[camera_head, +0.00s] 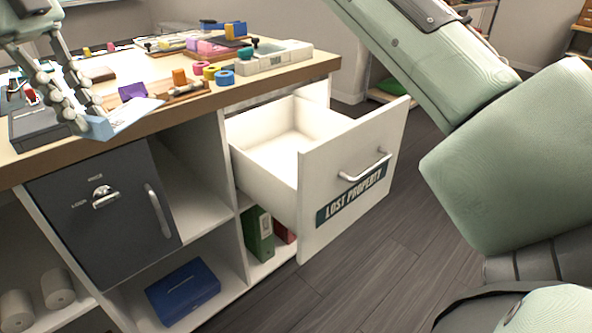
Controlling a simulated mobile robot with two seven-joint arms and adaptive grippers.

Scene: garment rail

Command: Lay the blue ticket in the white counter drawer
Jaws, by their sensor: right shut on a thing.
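My right gripper (82,105) is in the upper left, its fingers pointing down over the counter's front edge. It is shut on the blue ticket (97,127), a light blue slip with a paler part reaching to the right. The white counter drawer (325,167) is pulled open to the right of the gripper, with a silver handle and a "LOST PROPERTY" label on its front. The part of its inside that shows looks empty. The ticket is left of the drawer, apart from it. My left gripper is not in view.
The wooden counter top (235,98) carries coloured tape rolls (209,72), a purple block (132,92) and trays. A dark grey locked compartment (105,215) is below the gripper. A blue box (183,291) and a green binder (259,234) stand on lower shelves. My arm fills the right side.

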